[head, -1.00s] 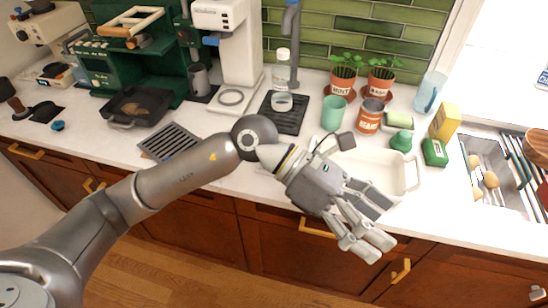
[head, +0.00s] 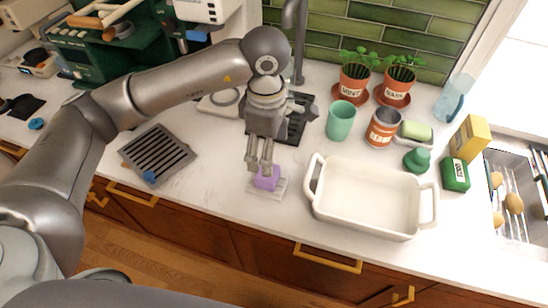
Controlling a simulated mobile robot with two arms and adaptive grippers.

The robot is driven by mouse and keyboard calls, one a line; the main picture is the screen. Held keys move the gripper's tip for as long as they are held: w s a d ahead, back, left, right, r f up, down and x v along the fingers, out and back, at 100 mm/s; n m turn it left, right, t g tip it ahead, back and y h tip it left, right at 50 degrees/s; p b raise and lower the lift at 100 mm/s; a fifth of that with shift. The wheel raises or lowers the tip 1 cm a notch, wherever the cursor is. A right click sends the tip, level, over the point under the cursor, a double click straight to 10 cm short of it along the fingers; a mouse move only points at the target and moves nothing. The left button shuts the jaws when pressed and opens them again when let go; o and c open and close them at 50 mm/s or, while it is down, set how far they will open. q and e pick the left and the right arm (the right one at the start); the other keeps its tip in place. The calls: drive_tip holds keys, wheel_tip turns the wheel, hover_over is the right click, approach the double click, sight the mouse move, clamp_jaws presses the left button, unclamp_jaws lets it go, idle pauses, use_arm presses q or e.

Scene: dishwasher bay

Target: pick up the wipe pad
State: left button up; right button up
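A small purple block, which I take to be the wipe pad (head: 268,180), sits on a small pale dish (head: 279,190) on the white counter, left of the white baking dish. My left gripper (head: 260,166) points down at the purple pad from above, its fingertips at the pad's top and left side. The fingers cover part of the pad, and I cannot tell whether they grip it or only stand around it. My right gripper is not in view.
The white baking dish (head: 319,204) stands close on the right. A slatted drip tray (head: 157,153) lies to the left. A green cup (head: 340,121), a tin (head: 383,128) and potted plants stand behind. The counter's front edge is close to the pad.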

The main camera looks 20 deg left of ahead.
sight(268, 184)
use_arm(q)
wheel_tip(268, 184, down, 2)
drive_tip(key=shift+s+a+f+p, duration=0.1)
drive_tip(key=shift+s+p, duration=0.05)
drive_tip(key=shift+p, duration=0.25)
drive_tip(key=f, duration=0.2)
drive_tip(key=shift+s+f+p, duration=0.3)
drive_tip(key=shift+w+f, duration=0.1)
drive_tip(key=shift+f, duration=0.2)
drive_tip(key=f+p, duration=0.1)
drive_tip(key=f, duration=0.2)
drive_tip(key=f+p, duration=0.1)
drive_tip(key=shift+w+a+f+p, duration=0.1)
drive_tip(key=shift+w+f+p, duration=0.05)
drive_tip(key=shift+w+p, duration=0.2)
drive_tip(key=shift+f, duration=0.25)
drive_tip(key=c, duration=1.1)
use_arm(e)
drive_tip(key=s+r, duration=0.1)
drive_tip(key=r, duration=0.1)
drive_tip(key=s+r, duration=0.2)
